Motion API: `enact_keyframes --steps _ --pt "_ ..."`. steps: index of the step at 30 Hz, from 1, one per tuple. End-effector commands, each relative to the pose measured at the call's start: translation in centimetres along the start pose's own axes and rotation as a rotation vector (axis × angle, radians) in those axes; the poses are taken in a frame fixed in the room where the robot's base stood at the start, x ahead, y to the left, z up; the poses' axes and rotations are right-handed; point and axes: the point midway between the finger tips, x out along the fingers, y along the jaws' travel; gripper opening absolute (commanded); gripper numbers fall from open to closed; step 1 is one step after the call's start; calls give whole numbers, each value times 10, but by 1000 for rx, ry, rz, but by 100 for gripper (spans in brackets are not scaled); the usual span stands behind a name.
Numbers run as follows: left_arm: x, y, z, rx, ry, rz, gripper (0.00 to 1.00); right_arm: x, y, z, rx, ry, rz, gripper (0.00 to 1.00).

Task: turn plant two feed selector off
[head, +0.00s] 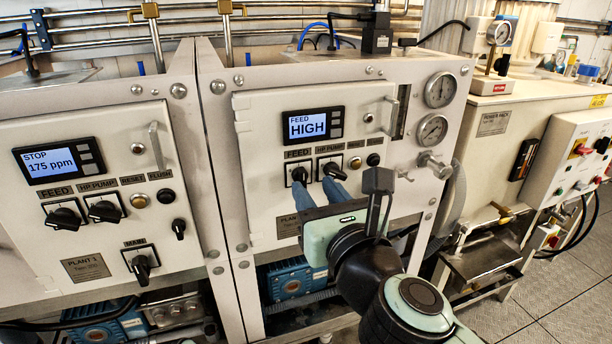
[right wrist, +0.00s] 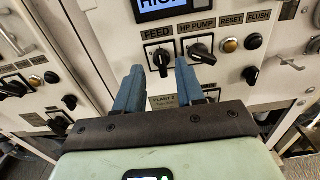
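The plant 2 panel (head: 262,125) is in the middle of the head view. Its display (head: 307,127) reads FEED HIGH. The black feed selector (right wrist: 160,62) sits under the FEED label, left of the HP pump selector (right wrist: 201,52). In the head view the feed selector (head: 298,174) is partly hidden by a blue fingertip. My right gripper (head: 317,185) is open, with its blue fingers apart just in front of the panel. In the right wrist view the fingertips (right wrist: 161,70) lie either side of the feed selector, slightly below it. Contact cannot be told. My left gripper is not in view.
The plant 1 panel (head: 80,125) stands at left with similar selectors; its display reads STOP, 175 ppm. Amber and black buttons sit right of plant 2's selectors. Two gauges (head: 440,90) and a valve knob (head: 435,165) are at the panel's right. A power pack (head: 495,123) stands farther right.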

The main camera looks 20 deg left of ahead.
Motion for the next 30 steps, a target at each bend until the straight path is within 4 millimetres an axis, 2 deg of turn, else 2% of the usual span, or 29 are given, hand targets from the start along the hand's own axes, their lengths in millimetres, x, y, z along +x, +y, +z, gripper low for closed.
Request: enact_keyframes --steps 3,9,20,21,24,30 --pt "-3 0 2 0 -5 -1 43 24 1 0 -1 1 1 38" --pt "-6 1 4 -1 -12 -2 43 46 0 1 -2 0 1 38" --pt "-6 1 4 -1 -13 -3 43 51 0 0 -3 0 0 38" --pt "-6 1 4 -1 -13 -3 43 51 0 0 -3 0 0 32" --pt "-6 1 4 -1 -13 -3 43 51 0 0 -3 0 0 0" --pt "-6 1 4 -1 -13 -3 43 51 0 0 -8 0 0 0"
